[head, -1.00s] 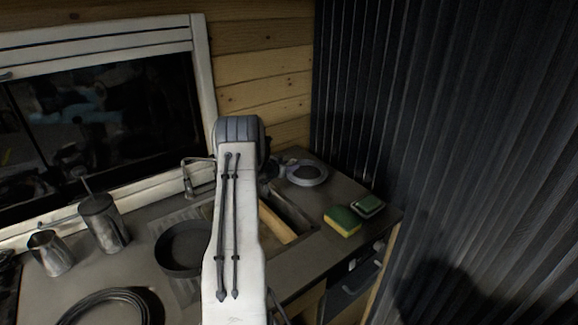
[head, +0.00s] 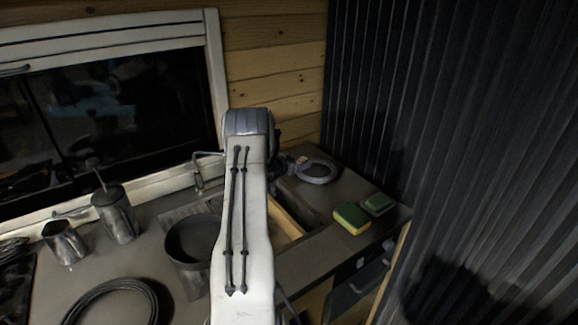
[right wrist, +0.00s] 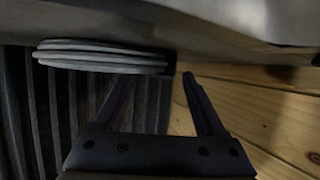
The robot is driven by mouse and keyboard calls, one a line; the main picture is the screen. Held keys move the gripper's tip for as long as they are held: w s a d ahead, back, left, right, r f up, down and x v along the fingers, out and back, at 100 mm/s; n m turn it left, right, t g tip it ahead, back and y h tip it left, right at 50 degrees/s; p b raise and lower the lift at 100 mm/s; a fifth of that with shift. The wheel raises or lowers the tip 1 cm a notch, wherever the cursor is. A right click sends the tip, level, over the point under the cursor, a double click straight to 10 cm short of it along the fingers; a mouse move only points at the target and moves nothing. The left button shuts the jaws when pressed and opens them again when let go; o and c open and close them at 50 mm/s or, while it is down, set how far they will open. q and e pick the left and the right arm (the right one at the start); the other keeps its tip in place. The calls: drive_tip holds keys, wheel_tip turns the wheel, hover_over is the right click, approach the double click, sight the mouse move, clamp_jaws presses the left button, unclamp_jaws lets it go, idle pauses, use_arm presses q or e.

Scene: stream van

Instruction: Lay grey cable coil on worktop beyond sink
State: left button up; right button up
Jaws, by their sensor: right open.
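The grey cable coil (head: 318,171) lies flat on the worktop (head: 345,190) beyond the sink (head: 302,214), near the corner by the dark corrugated wall. In the right wrist view the coil (right wrist: 98,56) shows edge-on as stacked grey loops at the upper left. My right gripper (head: 289,164) is just left of the coil in the head view, mostly hidden behind my forearm. In the right wrist view its two fingers (right wrist: 157,78) are spread with nothing between them; the coil's end lies close beyond the fingertips. My left gripper is in neither current view.
A dark pan (head: 192,240), tap (head: 198,178), metal canister (head: 115,213), jug (head: 64,242) and black cable coil (head: 112,302) stand or lie to the left.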

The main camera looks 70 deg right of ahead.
drive_tip(key=b+v, duration=0.1)
drive_tip(key=v, duration=0.9)
drive_tip(key=shift+w+a+b, duration=0.1)
drive_tip(key=shift+a+b, duration=0.25)
drive_tip(key=shift+a, duration=0.05)
